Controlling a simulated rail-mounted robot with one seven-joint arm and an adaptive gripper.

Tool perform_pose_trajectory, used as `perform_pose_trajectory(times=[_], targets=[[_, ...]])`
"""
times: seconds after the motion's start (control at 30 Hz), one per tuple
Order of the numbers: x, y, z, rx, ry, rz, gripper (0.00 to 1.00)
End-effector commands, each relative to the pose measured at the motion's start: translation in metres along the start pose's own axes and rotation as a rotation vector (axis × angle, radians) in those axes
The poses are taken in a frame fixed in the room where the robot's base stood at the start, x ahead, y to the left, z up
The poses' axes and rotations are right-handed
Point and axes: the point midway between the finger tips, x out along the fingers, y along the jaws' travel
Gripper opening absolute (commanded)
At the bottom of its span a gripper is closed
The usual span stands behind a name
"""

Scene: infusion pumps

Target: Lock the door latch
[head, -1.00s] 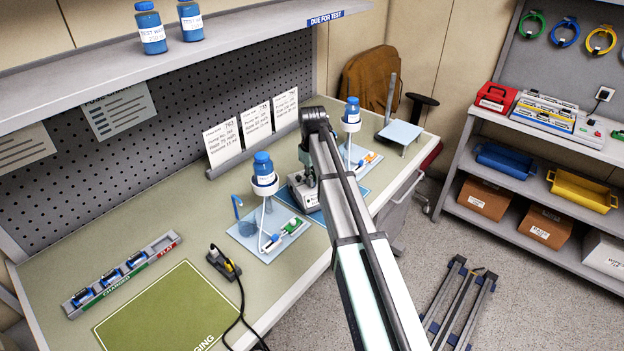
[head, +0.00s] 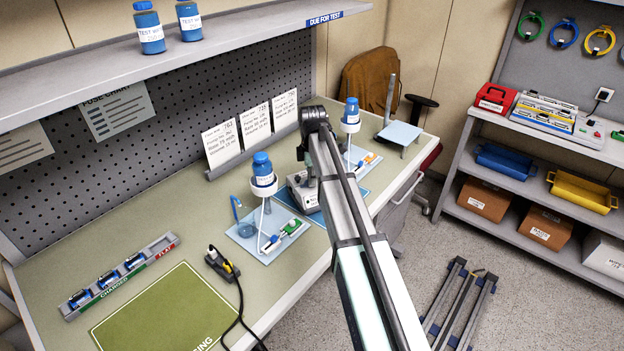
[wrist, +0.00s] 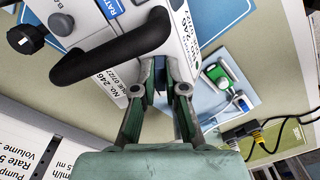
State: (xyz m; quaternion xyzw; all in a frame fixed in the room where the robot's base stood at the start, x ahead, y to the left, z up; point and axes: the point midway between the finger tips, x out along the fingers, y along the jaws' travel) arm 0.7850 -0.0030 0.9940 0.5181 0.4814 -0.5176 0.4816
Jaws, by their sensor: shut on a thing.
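The infusion pump (head: 299,196) is a pale box on a blue mat (head: 318,216), partly behind my arm in the head view. In the wrist view its white body (wrist: 181,38) shows close up, with a black handle (wrist: 105,50), a black knob (wrist: 26,38) and a "No. 246" label. My gripper (wrist: 161,72) is at the pump's edge, beside the handle's end. Its fingers are close together on a small part of the pump. That part is mostly hidden between the fingertips, so I cannot tell whether it is the door latch or how the latch stands.
A blue bottle (head: 263,168) stands over a light blue tray (head: 246,244) left of the pump. A power strip (head: 222,262) with a black cable and a battery rack (head: 120,277) lie left. The bench front is fairly clear.

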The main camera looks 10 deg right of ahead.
Motion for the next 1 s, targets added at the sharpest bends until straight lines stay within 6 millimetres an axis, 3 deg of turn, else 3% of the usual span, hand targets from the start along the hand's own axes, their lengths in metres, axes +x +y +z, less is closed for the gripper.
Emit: perform_pose_trajectory(times=[0.43,1.0], targets=[[0.001,0.0007,-0.0002,-0.301,-0.001,-0.002,0.0],[0.0011,0.0007,-0.0003,-0.373,0.0,-0.002,0.0]])
